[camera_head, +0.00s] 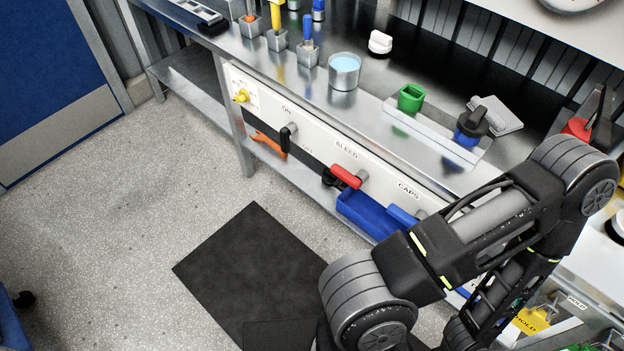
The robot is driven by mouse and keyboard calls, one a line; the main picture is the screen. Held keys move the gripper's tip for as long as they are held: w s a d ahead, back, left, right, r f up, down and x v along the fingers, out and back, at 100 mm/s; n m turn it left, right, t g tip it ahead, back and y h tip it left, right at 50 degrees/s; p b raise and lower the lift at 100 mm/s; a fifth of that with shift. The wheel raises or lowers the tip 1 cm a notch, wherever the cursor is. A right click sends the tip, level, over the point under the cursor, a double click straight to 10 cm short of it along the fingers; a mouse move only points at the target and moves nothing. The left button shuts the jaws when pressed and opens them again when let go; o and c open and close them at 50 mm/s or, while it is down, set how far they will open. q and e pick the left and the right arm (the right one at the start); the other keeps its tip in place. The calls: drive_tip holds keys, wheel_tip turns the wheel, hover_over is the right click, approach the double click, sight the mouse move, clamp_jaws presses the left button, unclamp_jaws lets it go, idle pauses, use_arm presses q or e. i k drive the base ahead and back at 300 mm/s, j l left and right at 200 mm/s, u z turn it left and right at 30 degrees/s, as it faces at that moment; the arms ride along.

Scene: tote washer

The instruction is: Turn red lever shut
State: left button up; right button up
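The red lever (345,176) is on the white front panel (318,137) of the steel bench, under the word BLEED. Its handle reaches left and slightly up from a grey pivot at its right end. A small black object shows just below and left of the handle; I cannot tell whether it touches the lever. My arm crosses the lower right, its links apart from the lever in the picture. Neither gripper shows in this view.
A black-handled lever (288,134) sits left under ON. A dark mat (250,270) lies on open floor.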

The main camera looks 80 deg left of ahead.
sight(356, 181)
drive_tip(key=u, duration=3.4)
drive_tip(key=l, duration=0.6)
drive_tip(key=k+l, duration=0.1)
drive_tip(key=l, duration=0.55)
